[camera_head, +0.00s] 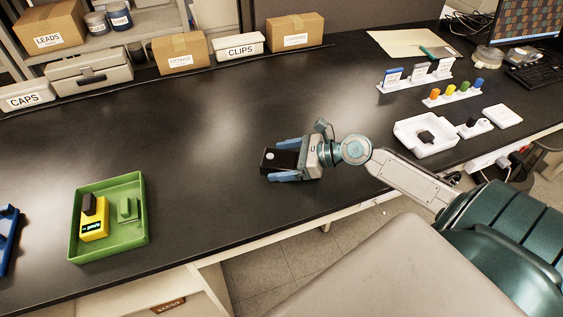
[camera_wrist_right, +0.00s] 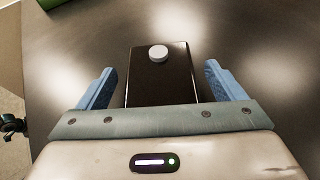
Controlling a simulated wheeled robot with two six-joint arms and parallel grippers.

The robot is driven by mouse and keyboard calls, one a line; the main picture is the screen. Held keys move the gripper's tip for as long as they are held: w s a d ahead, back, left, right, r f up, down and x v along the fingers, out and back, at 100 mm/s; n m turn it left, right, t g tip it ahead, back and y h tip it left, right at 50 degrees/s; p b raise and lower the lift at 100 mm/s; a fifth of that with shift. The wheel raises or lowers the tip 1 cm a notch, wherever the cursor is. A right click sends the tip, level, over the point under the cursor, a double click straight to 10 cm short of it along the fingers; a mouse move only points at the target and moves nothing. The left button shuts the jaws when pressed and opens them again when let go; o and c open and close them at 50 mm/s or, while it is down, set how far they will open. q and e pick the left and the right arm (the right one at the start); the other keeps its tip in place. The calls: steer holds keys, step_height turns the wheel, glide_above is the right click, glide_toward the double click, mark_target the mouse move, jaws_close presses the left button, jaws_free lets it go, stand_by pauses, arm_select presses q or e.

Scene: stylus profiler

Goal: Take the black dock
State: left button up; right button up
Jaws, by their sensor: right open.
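A black box with a round white knob on top, which looks like the black dock (camera_head: 280,163), lies on the dark bench near its front edge. My right gripper (camera_head: 273,161) is open around it, with one blue finger on each side. In the right wrist view the dock (camera_wrist_right: 160,84) sits between the two fingers (camera_wrist_right: 158,70), with a visible gap on both sides. The near end of the dock is hidden by the gripper body. My left gripper is not in view.
A green tray (camera_head: 142,243) with a yellow device (camera_head: 95,231) stands at the left, beside a blue item (camera_head: 8,240) at the picture's edge. A white tray (camera_head: 402,137) and small racks stand at the right. Boxes line the back. The bench between is clear.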

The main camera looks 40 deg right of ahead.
mark_target(281, 159)
steer(key=shift+w+a, duration=0.15)
steer(key=shift+a, duration=0.05)
steer(key=shift+f, duration=0.1)
steer(key=c, duration=1.2)
steer(key=shift+o, duration=0.2)
steer(key=shift+r, duration=0.9)
step_height(281, 159, up, 2)
steer(key=s+a, duration=0.2)
steer(key=a, duration=0.2)
steer(key=s+a+r+b, duration=0.1)
steer(key=s+a, duration=0.1)
steer(key=a, duration=0.3)
steer(key=s+a+b, duration=0.1)
steer(key=s+a, duration=0.1)
steer(key=a, duration=0.3)
steer(key=shift+s+a+r, duration=0.15)
steer(key=shift+s+a, duration=0.1)
steer(key=shift+s, duration=0.05)
